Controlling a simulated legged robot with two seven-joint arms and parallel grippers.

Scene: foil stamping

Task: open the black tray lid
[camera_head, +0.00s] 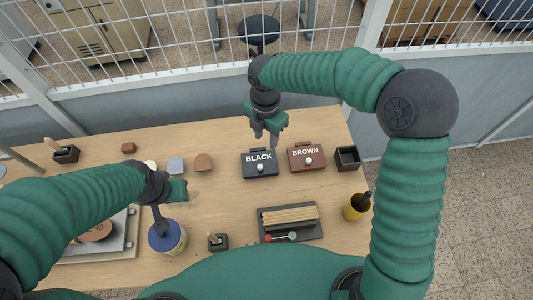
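The black tray (260,170) sits on the table with its lid shut, marked BLACK, with a small white knob on top. My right gripper (266,136) points down just above and behind the back edge of the black tray. Its fingers are small here, and I cannot tell whether they are open or shut, or whether they touch the lid.
A closed brown tray (306,157) stands close to the right of the black one. A small open black box (347,157) is farther right. A dark holder with wooden strips (289,227) and a yellow cup (355,208) lie in front. A white fence closes the back.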

